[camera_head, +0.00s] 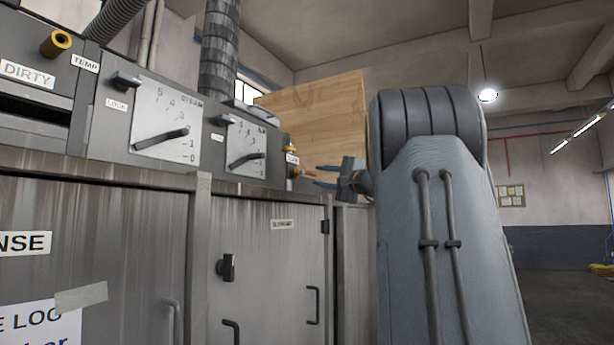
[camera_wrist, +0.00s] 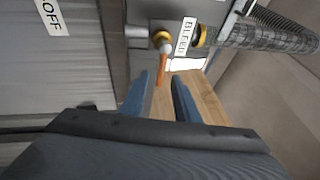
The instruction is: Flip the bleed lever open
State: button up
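The bleed valve (camera_head: 291,168) is a small brass fitting at the right end of the machine's control panel. In the wrist view a brass collar (camera_wrist: 162,38) sits beside the "BLEED" label (camera_wrist: 185,36). An orange-red lever (camera_wrist: 162,68) sticks out from the collar towards my gripper; its tip also shows in the head view (camera_head: 309,174). My gripper (camera_wrist: 161,82) has two blue fingers spread apart, and nothing is held between them. The lever's end lies near the fingertips, close to the left finger; I cannot tell whether they touch. In the head view my gripper (camera_head: 317,175) points left at the valve.
The panel carries two dials with dark pointers, a steam dial (camera_head: 166,132) and a second dial (camera_head: 247,158). Metal cabinet doors (camera_head: 268,260) stand below. A wooden board (camera_head: 320,115) rises behind the valve. A ribbed hose (camera_wrist: 275,35) runs right of the label.

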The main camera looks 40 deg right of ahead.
aim_at(314, 175)
jog(key=shift+d+p+x, duration=0.2)
jog(key=shift+p+x, duration=0.5)
jog(key=shift+x, duration=0.85)
jog(key=shift+d+p+x, duration=0.2)
jog(key=shift+p+x, duration=0.5)
jog(key=shift+x, duration=0.85)
jog(key=shift+c, duration=0.5)
grip_shut()
